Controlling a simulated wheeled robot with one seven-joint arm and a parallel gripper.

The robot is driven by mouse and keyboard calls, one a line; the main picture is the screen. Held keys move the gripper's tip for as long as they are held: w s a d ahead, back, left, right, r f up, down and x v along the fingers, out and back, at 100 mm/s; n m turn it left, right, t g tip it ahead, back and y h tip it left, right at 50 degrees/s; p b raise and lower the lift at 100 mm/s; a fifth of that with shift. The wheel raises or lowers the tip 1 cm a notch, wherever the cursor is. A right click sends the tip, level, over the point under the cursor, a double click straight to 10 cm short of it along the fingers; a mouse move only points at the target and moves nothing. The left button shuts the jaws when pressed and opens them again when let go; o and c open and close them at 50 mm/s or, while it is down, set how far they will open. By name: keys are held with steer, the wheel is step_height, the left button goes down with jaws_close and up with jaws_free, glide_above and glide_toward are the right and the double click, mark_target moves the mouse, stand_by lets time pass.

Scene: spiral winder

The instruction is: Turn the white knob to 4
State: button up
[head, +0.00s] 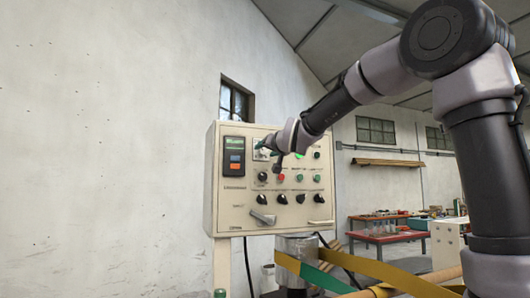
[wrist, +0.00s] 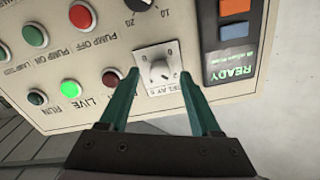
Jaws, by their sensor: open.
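The white knob (wrist: 159,70) sits on a pale square dial plate with printed marks. In the wrist view, where the panel appears upside down, it lies between the tips of my gripper's two green fingers (wrist: 160,76). The fingers are apart, one on each side of the knob, with a visible gap to it. I cannot tell how far the tips are from the panel, nor which number the knob points to. In the head view my gripper (head: 268,151) is at the upper part of the cream control panel (head: 240,210) and largely covers the knob.
A black knob (wrist: 139,4) is beside the white one. A display with READY (wrist: 234,73), blue and orange buttons, red and green buttons (wrist: 81,15) and lit lamps surround it. Yellow and green straps (head: 330,278) run below the panel.

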steer(key=shift+w+a, duration=0.2)
steer(key=shift+w, duration=0.5)
jaws_close()
steer(key=shift+m, duration=0.3)
